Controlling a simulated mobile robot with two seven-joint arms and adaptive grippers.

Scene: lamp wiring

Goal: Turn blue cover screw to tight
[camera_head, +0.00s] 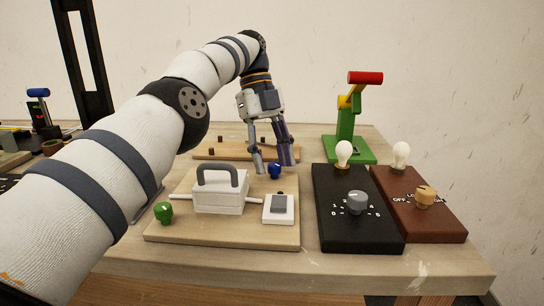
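The blue cover screw (274,171) stands at the back right of a wooden board (225,232). My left arm reaches in from the left, and its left gripper (274,166) points down at the blue screw. Its fingers are apart, one on each side of the screw in the picture; no contact with the screw can be made out. A white cover block (219,196) with a dark handle sits on the board. A green screw (163,212) is at the board's front left. My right gripper is not in view.
A white switch (279,209) is on the board's right side. A black dial box (338,229) and a brown dial box (439,225), each with a bulb, stand to the right. Behind are a long wooden strip (205,153) and a green stand (347,128) with a red top.

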